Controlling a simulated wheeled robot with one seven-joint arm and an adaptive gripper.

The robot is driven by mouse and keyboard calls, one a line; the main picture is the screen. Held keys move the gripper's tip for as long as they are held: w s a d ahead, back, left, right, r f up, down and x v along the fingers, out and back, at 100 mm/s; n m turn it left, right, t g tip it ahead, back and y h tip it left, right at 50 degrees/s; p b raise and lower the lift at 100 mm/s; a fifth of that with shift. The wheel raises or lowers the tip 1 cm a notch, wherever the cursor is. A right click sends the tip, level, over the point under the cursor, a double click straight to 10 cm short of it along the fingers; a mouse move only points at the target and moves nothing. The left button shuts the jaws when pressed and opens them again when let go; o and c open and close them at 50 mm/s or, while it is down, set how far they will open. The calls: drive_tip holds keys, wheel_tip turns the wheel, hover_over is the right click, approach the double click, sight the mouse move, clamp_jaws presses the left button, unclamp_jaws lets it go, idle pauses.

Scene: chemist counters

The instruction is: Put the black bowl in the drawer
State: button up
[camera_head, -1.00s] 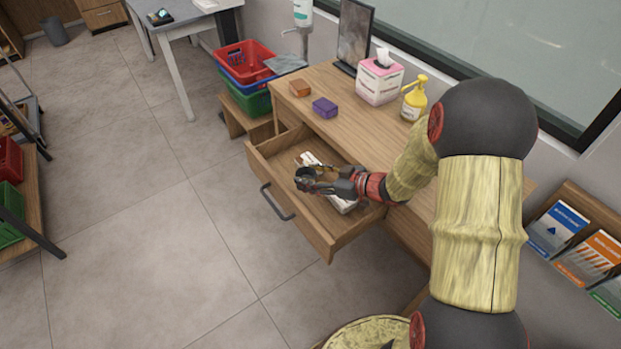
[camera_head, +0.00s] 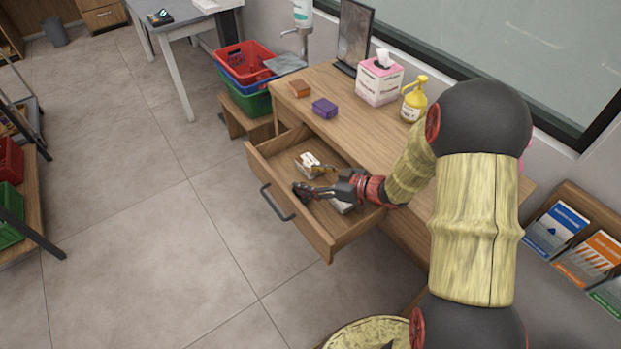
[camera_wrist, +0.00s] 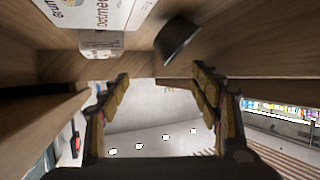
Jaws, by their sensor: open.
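The black bowl (camera_wrist: 177,40) shows in the wrist view, tilted, inside the open drawer (camera_head: 320,238) and clear of my fingers. I cannot tell whether it rests fully on the drawer floor. In the head view it is mostly hidden at my fingertips and hard to tell apart from them. My gripper (camera_head: 311,191) reaches into the drawer from the right. In the wrist view my gripper (camera_wrist: 163,80) has its two fingers spread apart with nothing between them.
A printed white box (camera_wrist: 95,12) lies in the drawer; white packages also show in the head view (camera_head: 310,162). The desk (camera_head: 345,125) above holds a purple box (camera_head: 325,108), an orange box (camera_head: 300,88), a tissue box (camera_head: 380,82) and a yellow pump bottle (camera_head: 414,100).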

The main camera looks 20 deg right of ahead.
drive_tip(key=shift+r, duration=0.15)
drive_tip(key=shift+r, duration=0.3)
drive_tip(key=p+v, duration=0.3)
drive_tip(key=v, duration=0.4)
drive_tip(key=shift+s+r, duration=0.25)
drive_tip(key=shift+r, duration=0.05)
drive_tip(key=shift+d+r, duration=0.1)
